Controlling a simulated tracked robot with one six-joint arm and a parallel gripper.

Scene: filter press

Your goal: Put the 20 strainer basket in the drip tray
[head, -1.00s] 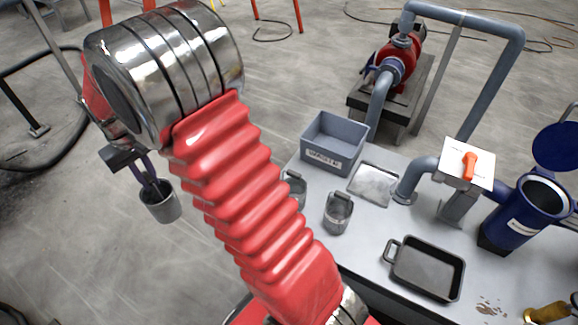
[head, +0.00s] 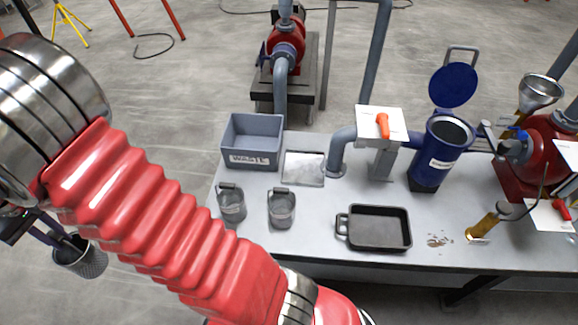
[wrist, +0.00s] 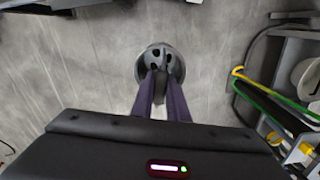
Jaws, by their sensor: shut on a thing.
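My gripper (wrist: 162,88) is shut on a grey perforated strainer basket (head: 82,260), with its purple fingers at the basket's top. The basket hangs over the floor at the far left, clear of the bench. It also shows between the fingertips in the wrist view (wrist: 173,66). No number can be read on it. The drip tray, a dark rectangular pan with a side handle (head: 375,247), lies empty on the bench, far to the right of my gripper.
A blue open-lidded housing (head: 435,157) and a brass-coloured tool (head: 483,225) stand to the right.

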